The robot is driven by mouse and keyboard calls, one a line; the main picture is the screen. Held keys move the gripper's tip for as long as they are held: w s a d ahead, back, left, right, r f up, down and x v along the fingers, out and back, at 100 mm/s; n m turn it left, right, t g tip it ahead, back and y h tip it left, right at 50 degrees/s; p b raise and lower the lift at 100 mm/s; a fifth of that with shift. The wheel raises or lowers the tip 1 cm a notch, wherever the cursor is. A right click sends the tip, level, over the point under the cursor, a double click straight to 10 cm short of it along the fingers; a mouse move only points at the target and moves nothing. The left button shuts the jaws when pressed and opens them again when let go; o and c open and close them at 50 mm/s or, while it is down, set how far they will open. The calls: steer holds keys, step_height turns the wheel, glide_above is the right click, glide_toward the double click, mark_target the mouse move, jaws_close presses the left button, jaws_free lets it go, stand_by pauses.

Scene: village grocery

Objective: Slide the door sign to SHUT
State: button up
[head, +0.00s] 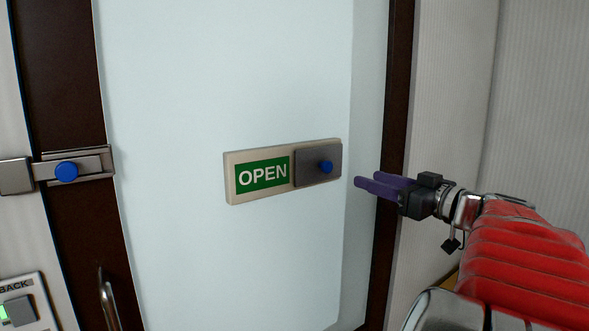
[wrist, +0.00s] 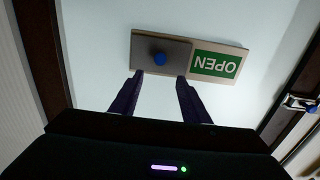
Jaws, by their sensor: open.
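The door sign (head: 233,192) is a beige plate on the pale door, with a green panel reading OPEN (head: 263,175) at its left. A grey slider (head: 309,168) with a blue knob (head: 326,167) covers its right part. My gripper (head: 366,185), with purple fingers, is open and empty to the right of the sign. In the wrist view the sign appears upside down. There the blue knob (wrist: 159,58) lies beyond and between the two fingertips of my gripper (wrist: 159,75), and looks apart from them.
A bolt latch (head: 98,163) with its own blue knob (head: 66,172) sits at the door's left edge. A metal handle (head: 108,301) is below it. A switch panel (head: 20,310) is at lower left. The dark frame (head: 397,100) and corrugated wall (head: 455,90) stand right.

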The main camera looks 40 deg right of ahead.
mark_target(329, 167)
steer(key=w, duration=1.3)
steer(key=shift+a, duration=0.2)
steer(key=shift+c, duration=0.5)
jaws_close()
